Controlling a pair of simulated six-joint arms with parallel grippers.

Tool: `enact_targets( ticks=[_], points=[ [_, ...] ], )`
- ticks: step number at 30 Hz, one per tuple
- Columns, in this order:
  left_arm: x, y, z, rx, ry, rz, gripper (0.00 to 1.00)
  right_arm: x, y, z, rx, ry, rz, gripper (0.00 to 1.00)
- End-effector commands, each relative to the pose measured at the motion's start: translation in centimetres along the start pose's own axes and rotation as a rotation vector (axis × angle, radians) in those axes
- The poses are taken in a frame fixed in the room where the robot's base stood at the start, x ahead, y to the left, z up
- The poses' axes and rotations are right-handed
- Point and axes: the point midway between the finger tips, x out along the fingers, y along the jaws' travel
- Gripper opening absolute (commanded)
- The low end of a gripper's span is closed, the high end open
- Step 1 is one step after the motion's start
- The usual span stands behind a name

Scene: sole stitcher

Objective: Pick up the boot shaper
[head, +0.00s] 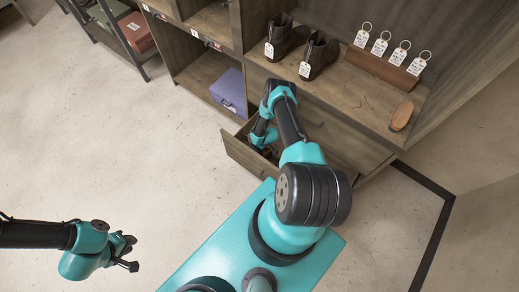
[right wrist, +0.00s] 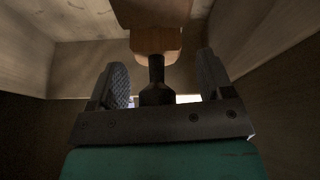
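The shaper cannot be made out there. My left gripper (head: 130,252) hangs over bare floor at the lower left, away from the cabinet; its finger gap is unclear.
Drawer walls (right wrist: 262,42) rise close around the right gripper. Above the drawer, a shelf holds dark boots (head: 318,55) with tags, a wooden rack with key tags (head: 382,70) and a brush (head: 402,115). A purple box (head: 229,92) sits in a cubby.

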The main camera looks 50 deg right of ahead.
Motion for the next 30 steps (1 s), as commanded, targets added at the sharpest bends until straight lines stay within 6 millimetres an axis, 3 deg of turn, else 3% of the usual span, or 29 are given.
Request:
enact_targets(
  ticks=[2, 22, 30],
  points=[
    [0.00, 0.00, 0.00, 0.000, 0.000, 0.000, 0.22, -0.01, 0.00, 0.00, 0.000, 0.000, 0.000, 0.66],
    [0.00, 0.00, 0.00, 0.000, 0.000, 0.000, 0.22, -0.01, 0.01, 0.00, 0.000, 0.000, 0.000, 0.02],
    [0.00, 0.00, 0.00, 0.000, 0.000, 0.000, 0.22, -0.12, 0.05, -0.08, 0.000, 0.000, 0.001, 0.02]
  ],
)
